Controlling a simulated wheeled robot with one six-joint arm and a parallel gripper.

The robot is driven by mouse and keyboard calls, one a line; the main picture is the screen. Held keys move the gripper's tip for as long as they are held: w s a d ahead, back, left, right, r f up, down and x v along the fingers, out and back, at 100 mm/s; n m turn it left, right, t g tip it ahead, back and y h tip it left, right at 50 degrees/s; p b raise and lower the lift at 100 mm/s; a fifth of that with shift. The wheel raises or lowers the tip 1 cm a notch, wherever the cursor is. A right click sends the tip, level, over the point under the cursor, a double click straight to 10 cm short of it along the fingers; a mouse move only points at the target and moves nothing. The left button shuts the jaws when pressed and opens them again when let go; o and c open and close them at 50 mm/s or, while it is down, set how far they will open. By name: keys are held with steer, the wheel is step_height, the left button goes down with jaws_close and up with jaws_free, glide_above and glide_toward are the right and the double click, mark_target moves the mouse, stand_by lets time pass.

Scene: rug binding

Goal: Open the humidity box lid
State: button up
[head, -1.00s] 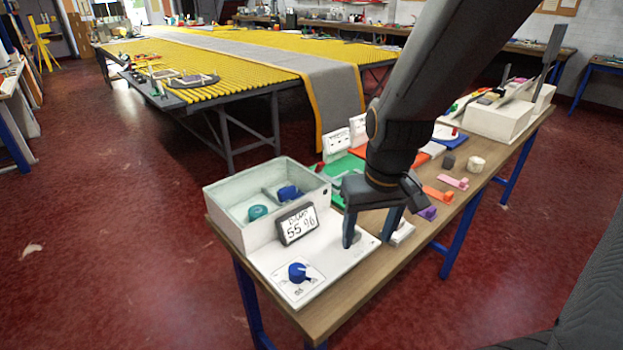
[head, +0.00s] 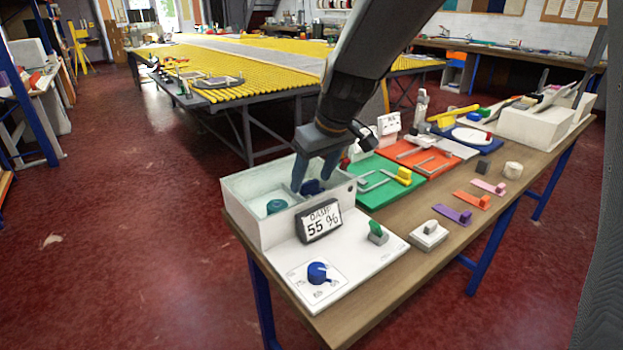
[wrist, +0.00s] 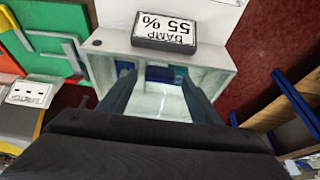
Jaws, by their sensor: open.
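The humidity box (head: 262,229) is a pale open-looking box at the near left end of the bench, with a display reading "DAMP 55 %" (head: 319,221) on its front. A teal round thing (head: 277,206) shows in its left part, and a blue block (head: 311,188) in its right part. I cannot tell whether a clear lid covers the top. My gripper (head: 312,188) is open, pointing down over the right part, its fingers on either side of the blue block. In the wrist view the blue block (wrist: 160,74) lies between the fingertips; contact is not clear.
A white panel (head: 352,262) with a blue knob (head: 318,272) and a green switch (head: 377,233) lies before the box. A green board (head: 373,193) and an orange board (head: 412,157) lie right of it. Small coloured clips stand along the bench; its front edge is mostly clear.

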steer(key=shift+w+a+f, duration=0.15)
steer(key=shift+w+f, duration=0.05)
steer(key=shift+f, duration=0.5)
jaws_close()
steer(key=shift+r, duration=0.15)
